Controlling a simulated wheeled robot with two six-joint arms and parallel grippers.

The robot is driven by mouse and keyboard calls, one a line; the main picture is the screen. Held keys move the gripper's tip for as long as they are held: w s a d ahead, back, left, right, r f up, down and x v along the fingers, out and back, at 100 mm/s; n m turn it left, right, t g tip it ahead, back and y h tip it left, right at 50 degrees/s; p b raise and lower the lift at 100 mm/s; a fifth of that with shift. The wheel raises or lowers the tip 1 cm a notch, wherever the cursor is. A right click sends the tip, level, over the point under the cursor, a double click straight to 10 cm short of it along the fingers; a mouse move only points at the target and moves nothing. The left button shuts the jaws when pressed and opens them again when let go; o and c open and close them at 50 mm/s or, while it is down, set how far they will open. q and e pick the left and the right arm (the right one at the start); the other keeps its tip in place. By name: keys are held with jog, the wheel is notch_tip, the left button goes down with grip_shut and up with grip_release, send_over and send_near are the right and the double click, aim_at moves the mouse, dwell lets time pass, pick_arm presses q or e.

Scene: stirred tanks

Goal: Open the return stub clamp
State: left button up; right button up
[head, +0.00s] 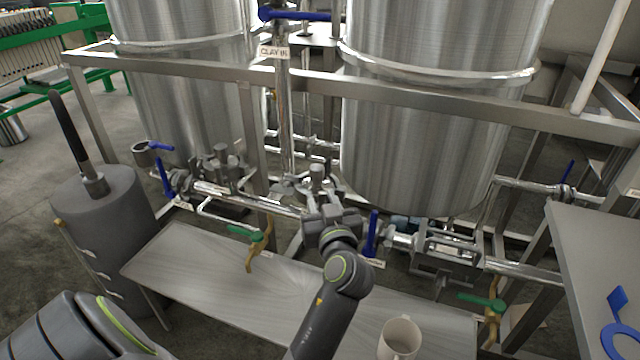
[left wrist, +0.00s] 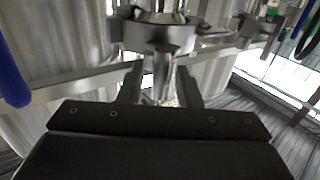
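My left gripper (head: 320,205) is at the pipework between the two tanks, in the middle of the head view. In the left wrist view its two fingers (left wrist: 160,88) are apart, one on each side of a narrow, shiny upright metal part (left wrist: 163,70). That part hangs below a thick round metal clamp-like fitting (left wrist: 155,35). I see gaps beside the part, so the fingers do not appear closed on it. Which fitting is the return stub clamp cannot be read from a label. In the head view the gripper hides most of this spot. My right gripper is not in view.
Blue-handled valves (head: 371,235) and green-handled brass taps (head: 243,233) stand close by. A steel frame rail (head: 420,100) crosses in front of the tanks. A white mug (head: 399,340) stands below on the metal shelf (head: 200,265). A grey table (head: 590,240) is at the right.

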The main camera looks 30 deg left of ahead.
pick_arm(q)
jog(key=shift+w+a, duration=0.25)
jog(key=shift+d, duration=0.1)
jog(key=shift+c, duration=1.4)
grip_shut()
